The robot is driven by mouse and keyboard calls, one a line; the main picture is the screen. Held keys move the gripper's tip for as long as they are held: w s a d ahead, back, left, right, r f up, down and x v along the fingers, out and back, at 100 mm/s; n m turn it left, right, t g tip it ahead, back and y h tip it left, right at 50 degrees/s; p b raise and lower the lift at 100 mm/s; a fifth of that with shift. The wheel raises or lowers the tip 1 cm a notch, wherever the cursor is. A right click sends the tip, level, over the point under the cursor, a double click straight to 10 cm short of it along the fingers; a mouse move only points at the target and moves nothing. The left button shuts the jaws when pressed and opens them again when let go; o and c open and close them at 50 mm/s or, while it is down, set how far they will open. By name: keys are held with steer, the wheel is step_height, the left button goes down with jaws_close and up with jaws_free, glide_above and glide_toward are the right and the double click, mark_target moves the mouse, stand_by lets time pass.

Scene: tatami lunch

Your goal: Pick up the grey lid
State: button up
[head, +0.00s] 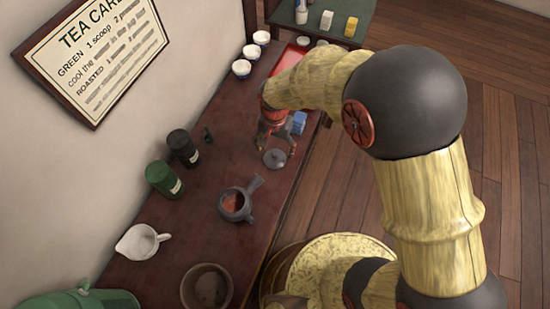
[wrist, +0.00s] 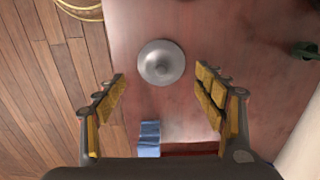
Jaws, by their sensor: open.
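The grey lid (head: 275,158) is a small round lid with a knob, lying on the dark red table in the head view. In the wrist view the lid (wrist: 161,63) lies on the table ahead of the fingertips, centred between the two finger lines. My gripper (head: 274,142) is open above the table near the lid, with its fingers spread on both sides. In the wrist view my gripper (wrist: 160,82) shows both padded fingers wide apart with nothing between them. Whether the fingertips touch the table cannot be told.
A blue cloth or block (head: 298,122) lies close by my gripper, beside a red tray (head: 290,57). A dark teapot (head: 236,204), a green canister (head: 165,179) and a black canister (head: 183,148) stand nearer. White cups (head: 242,68) line the wall side. A white pitcher (head: 138,242) stands front left.

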mark_target(275, 155)
step_height(275, 155, down, 6)
steer(key=b, duration=0.2)
steer(key=shift+w+a+r+b, duration=0.1)
steer(key=shift+w+b, duration=0.05)
steer(key=shift+b, duration=0.15)
steer(key=shift+c, duration=1.4)
steer(key=c, duration=0.7)
steer(key=c, duration=0.6)
steer(key=shift+s, duration=0.2)
